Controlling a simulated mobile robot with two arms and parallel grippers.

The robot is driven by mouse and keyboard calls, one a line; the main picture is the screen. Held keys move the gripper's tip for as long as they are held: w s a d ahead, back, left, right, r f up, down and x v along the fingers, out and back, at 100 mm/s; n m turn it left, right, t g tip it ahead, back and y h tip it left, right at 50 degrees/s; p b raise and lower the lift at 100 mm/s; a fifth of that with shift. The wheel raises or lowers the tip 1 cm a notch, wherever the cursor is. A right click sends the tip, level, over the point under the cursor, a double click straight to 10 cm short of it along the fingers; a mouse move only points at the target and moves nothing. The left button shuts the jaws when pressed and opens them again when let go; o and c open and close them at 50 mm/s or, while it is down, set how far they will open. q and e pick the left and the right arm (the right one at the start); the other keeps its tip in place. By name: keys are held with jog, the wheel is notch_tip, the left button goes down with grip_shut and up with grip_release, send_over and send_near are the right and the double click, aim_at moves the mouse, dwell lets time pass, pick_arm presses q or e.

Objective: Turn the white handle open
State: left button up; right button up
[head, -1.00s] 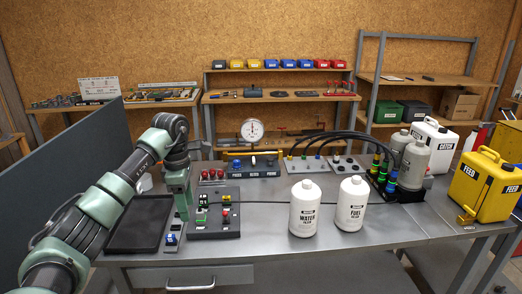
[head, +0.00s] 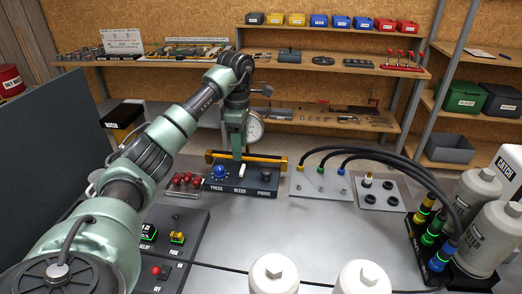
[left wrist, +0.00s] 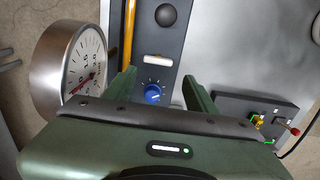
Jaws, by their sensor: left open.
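The white handle (left wrist: 158,58) is a short pale bar on a dark panel in the left wrist view. It lies crosswise to the panel's length, between the blue knob (left wrist: 153,94) and a black knob (left wrist: 166,15). My left gripper (head: 237,157) is open above the panel's middle. In the left wrist view its fingers (left wrist: 158,82) are spread, with the handle ahead between them and apart from both. My right gripper is not in view.
A round gauge (head: 254,127) and a yellow bar (head: 270,158) stand close behind the panel. Red parts (head: 187,180) sit to its left, and a hose plate (head: 320,186) to its right. Two white bottles (head: 273,272) stand in front. The table between is mostly clear.

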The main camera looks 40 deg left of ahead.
aim_at(242, 168)
pick_arm(q)
jog(key=shift+w+f, duration=0.15)
jog(key=shift+w, duration=0.2)
jog(key=shift+w+f, duration=0.15)
jog(key=shift+f, duration=0.25)
jog(key=f, duration=0.2)
jog(key=f+p, duration=0.1)
jog(key=f, duration=0.2)
jog(key=shift+s+f, duration=0.35)
jog(key=shift+w+f+p, duration=0.1)
jog(key=shift+f+p, duration=0.2)
jog(key=shift+f, duration=0.15)
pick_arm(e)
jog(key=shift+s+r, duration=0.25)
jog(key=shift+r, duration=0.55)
pick_arm(q)
jog(key=c, duration=1.1)
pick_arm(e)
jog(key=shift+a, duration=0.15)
